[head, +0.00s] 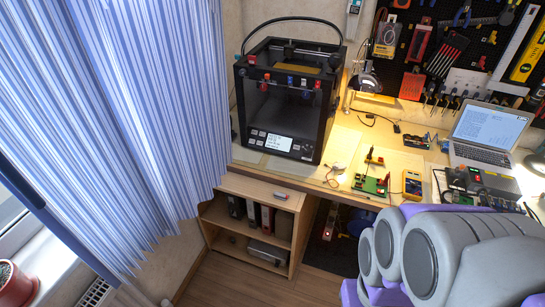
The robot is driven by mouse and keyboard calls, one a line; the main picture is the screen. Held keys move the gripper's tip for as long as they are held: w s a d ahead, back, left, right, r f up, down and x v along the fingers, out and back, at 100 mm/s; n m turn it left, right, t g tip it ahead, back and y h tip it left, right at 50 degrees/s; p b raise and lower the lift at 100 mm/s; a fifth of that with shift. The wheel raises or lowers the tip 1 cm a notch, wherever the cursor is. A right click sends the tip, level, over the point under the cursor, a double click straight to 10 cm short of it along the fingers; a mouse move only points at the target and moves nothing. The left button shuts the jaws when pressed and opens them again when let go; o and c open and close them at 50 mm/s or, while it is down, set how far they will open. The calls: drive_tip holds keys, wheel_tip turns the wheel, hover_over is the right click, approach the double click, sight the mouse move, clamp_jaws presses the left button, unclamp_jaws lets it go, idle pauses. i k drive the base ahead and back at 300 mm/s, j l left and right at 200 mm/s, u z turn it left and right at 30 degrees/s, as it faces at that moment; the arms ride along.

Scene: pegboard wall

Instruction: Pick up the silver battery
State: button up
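A small silver item with a reddish end (281,195) lies on the top of the low wooden cabinet, below and in front of the desk in the head view. It looks like the silver battery, but it is too small to be sure. My folded grey and purple arm fills the lower right. My gripper's fingers do not show, so whether it is open or shut is not visible. The arm is well to the right of the cabinet and hides part of the desk front.
The low cabinet (238,186) has shelves of binders and stands under the desk edge. A black 3D printer (283,95), a yellow multimeter (412,184) and a laptop (488,130) stand on the desk. A striped curtain (140,100) hangs at left. Some floor is clear before the cabinet.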

sight(277, 193)
drive_tip(key=i+j, duration=0.4)
drive_tip(key=i, duration=0.15)
drive_tip(key=i+j, duration=0.4)
drive_tip(key=i, duration=0.15)
drive_tip(key=z, duration=1.4)
drive_tip(key=k+j+u, duration=0.1)
drive_tip(key=u, duration=0.3)
drive_tip(key=j+u, duration=0.45)
drive_tip(key=l, duration=0.8)
drive_tip(key=k+l+u, duration=0.15)
drive_tip(key=l, duration=0.65)
